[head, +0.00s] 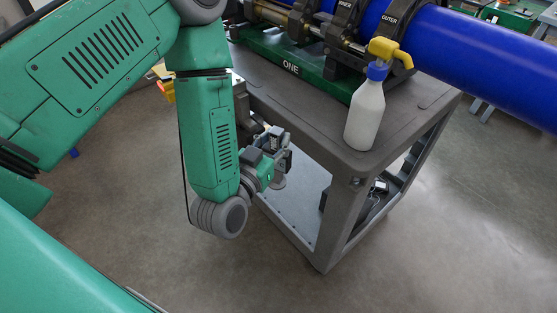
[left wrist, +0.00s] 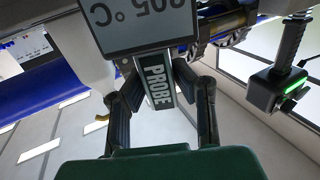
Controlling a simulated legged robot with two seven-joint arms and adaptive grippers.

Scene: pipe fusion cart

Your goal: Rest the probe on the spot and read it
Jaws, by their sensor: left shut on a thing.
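My left gripper (head: 272,165) is beside the near edge of the cart in the head view, at about the height of its top. In the left wrist view its two dark fingers (left wrist: 163,98) are shut on the probe (left wrist: 158,80), a dark body labelled PROBE with a grey display (left wrist: 140,28). The display appears upside down and shows a number and °C; the frame's top edge cuts it, so I cannot read it surely. In the head view the probe is mostly hidden by the gripper. I cannot make out the spot. My right gripper is not in view.
The grey cart (head: 355,160) carries a green machine base marked ONE (head: 290,68) and clamps around a blue pipe (head: 470,55). A white bottle (head: 365,115) with a yellow pump stands at the cart's corner. A black device with a green light (left wrist: 285,88) shows in the wrist view.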

